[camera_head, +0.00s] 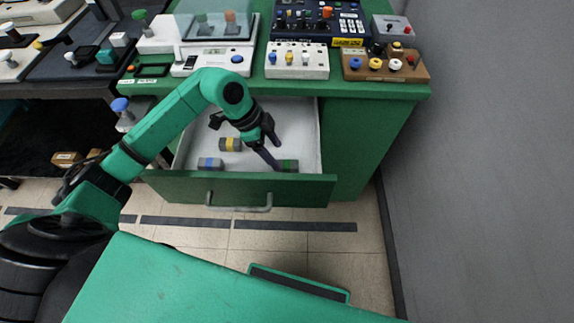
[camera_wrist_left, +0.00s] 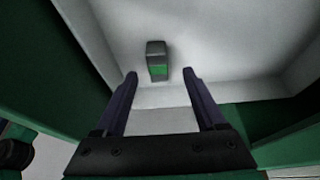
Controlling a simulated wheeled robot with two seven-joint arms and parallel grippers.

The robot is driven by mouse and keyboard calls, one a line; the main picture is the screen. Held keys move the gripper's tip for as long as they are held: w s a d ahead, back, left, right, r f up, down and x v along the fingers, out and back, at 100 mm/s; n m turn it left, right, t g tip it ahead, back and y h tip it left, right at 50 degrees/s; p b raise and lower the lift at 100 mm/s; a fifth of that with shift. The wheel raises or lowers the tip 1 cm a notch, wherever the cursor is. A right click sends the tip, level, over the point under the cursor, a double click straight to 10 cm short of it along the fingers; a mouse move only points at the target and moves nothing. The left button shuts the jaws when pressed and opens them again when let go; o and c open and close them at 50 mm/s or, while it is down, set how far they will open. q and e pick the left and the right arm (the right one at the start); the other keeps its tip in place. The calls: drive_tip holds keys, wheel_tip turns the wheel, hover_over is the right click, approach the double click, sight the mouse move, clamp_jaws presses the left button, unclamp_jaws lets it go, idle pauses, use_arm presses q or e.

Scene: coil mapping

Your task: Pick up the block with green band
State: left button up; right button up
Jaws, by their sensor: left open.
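The block with green band (camera_head: 289,165) is dark grey and lies in the open drawer at its right front. In the left wrist view the block (camera_wrist_left: 156,50) lies on the white drawer floor, just beyond and between the two fingertips. My left gripper (camera_head: 277,157) reaches down into the drawer with its fingers by this block. In the left wrist view the left gripper (camera_wrist_left: 160,74) is open, with nothing between its fingers. The fingers hide a little of the block in the head view. My right gripper is out of view.
The drawer (camera_head: 190,188) also holds a block with blue band (camera_head: 210,163) and a block with yellow band (camera_head: 230,144), both left of the gripper. Its green front panel and handle (camera_head: 240,208) face me. The green counter (camera_head: 350,88) above carries several devices. A grey wall stands at right.

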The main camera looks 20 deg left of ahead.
sight(287, 164)
use_arm(q)
drive_tip(key=x, duration=0.2)
drive_tip(key=d+x, duration=0.1)
drive_tip(key=x, duration=0.1)
drive_tip(key=shift+d+f, duration=0.15)
drive_tip(key=shift+f, duration=0.05)
drive_tip(key=c, duration=1.1)
clamp_jaws()
drive_tip(key=shift+r, duration=0.15)
